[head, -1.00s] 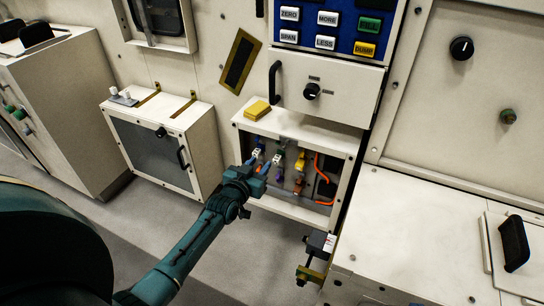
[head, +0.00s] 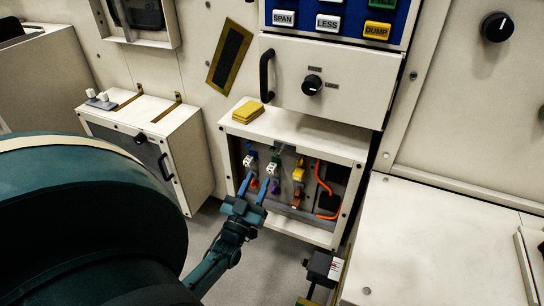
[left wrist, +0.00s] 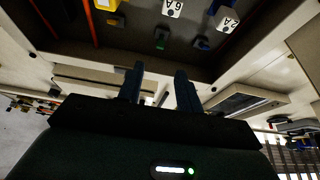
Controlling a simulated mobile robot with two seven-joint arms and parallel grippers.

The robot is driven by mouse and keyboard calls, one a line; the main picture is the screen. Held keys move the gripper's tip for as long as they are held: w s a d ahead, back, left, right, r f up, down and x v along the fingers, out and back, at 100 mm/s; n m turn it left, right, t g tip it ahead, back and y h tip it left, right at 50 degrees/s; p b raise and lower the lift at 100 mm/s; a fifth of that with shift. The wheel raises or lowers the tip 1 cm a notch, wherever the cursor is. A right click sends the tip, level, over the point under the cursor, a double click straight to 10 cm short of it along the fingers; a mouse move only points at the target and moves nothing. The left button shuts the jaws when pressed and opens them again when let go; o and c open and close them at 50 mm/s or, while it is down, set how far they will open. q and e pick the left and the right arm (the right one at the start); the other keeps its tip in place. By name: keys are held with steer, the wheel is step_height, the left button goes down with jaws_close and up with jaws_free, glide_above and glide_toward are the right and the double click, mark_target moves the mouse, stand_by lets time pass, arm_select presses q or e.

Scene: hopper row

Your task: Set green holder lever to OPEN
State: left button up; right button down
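The green holder (head: 277,149) is a small green part in the open cabinet, with a white block (head: 272,168) below it. In the left wrist view the green part (left wrist: 161,38) is dark, near a white block marked 6A (left wrist: 172,8). I cannot make out its lever's setting. My left gripper (head: 254,187) is open and empty at the cabinet's front opening, below the white blocks. In the left wrist view its two fingers (left wrist: 158,86) stand apart, with the green part beyond the gap between them. My right gripper is not in view.
A blue holder (left wrist: 201,43) and a yellow holder (head: 299,174) flank the green one. Orange cable (head: 320,182) runs at the cabinet's right. The cabinet's frame (head: 300,133) surrounds the opening. A yellow pad (head: 248,111) lies on top. A dark box (head: 322,267) sits at lower right.

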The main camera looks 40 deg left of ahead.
mark_target(271, 150)
arm_select(q)
steer(key=x, duration=0.9)
steer(key=shift+w+b, duration=0.15)
steer(key=shift+b, duration=0.3)
steer(key=shift+c, duration=0.3)
jaws_close()
